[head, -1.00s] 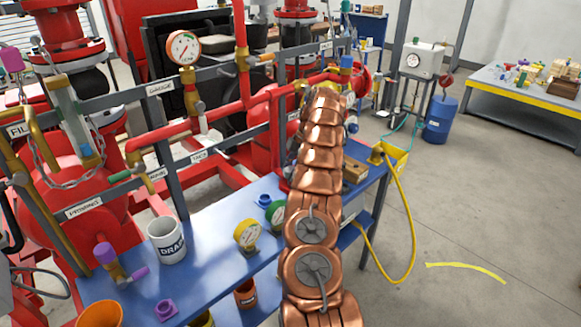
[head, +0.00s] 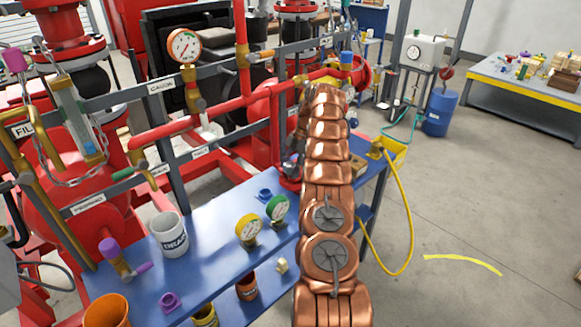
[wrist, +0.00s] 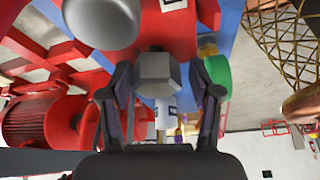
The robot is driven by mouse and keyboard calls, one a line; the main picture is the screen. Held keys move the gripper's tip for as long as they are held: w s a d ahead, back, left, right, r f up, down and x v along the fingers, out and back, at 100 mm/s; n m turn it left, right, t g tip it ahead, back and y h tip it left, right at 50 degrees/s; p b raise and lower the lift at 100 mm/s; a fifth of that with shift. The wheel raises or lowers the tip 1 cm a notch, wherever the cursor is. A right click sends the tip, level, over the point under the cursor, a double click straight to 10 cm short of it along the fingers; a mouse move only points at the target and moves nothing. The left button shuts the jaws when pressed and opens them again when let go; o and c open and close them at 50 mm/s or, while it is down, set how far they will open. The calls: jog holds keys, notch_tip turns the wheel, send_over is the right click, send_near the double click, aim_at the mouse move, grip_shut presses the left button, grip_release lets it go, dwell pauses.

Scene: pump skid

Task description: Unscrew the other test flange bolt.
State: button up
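In the wrist view, a grey hex bolt head (wrist: 157,72) stands on a red flange surface (wrist: 176,36). My gripper (wrist: 160,75) is open, with one dark finger on each side of the bolt head; narrow gaps seem to show, though contact is hard to judge. A larger rounded grey metal part (wrist: 103,20) is close to the camera at upper left; I cannot tell what it is. In the head view, my copper arm hides the gripper and bolt. A small red and dark part (head: 291,172), possibly the flange, shows beside the arm on the blue bench.
A yellow hose (head: 410,220) hangs at the right end. The floor to the right is largely clear.

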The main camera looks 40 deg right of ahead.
jog(key=shift+o, duration=0.7)
jog(key=shift+w+m+b, duration=0.15)
jog(key=shift+m+b, duration=0.25)
jog(key=shift+b, duration=0.25)
jog(key=shift+b, duration=0.3)
